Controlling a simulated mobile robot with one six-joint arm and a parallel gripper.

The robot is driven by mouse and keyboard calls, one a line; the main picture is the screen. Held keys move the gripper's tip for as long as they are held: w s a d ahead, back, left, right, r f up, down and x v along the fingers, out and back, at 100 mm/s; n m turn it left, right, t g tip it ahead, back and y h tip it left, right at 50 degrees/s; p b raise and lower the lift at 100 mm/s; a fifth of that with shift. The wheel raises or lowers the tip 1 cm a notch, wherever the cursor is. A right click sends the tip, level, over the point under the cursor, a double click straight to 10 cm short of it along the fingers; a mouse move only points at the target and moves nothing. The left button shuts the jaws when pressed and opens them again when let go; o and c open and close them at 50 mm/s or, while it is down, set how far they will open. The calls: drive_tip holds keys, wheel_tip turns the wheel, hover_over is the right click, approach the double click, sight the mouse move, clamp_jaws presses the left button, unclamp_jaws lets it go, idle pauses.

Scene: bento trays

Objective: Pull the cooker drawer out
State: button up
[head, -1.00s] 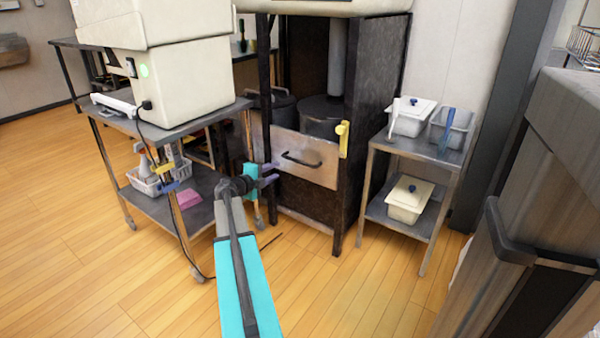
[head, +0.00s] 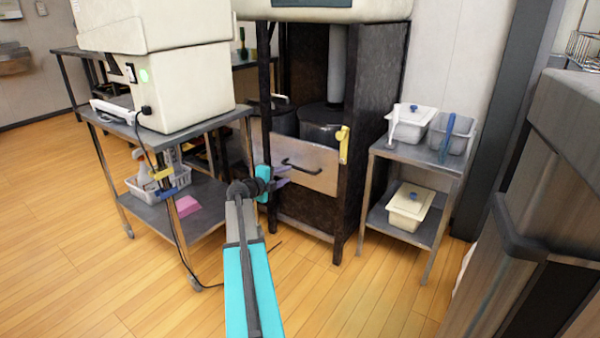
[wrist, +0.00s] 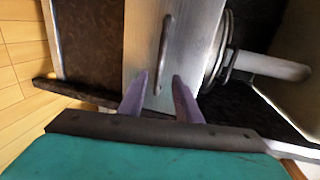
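The cooker drawer is a metal front panel (head: 318,180) with a dark bar handle (head: 302,167), set low in the dark cooker frame (head: 375,120). My gripper (head: 280,177) is in front of the left part of the panel, just left of the handle. In the wrist view the drawer panel (wrist: 187,70) fills the middle, and the handle (wrist: 164,55) lies lengthwise ahead of my two purple fingers.
A metal cart (head: 225,118) with a big cream machine (head: 185,85) stands close on the left of my arm. A small metal table (head: 435,158) with white lidded tubs is right of the cooker. A yellow latch-like part (head: 343,145) sits by the drawer's right edge. Floor in front is clear.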

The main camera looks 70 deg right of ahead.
sight(299, 169)
drive_tip(key=b+x, duration=0.4)
drive_tip(key=x, duration=0.7)
drive_tip(key=shift+w+r, duration=0.1)
clamp_jaws()
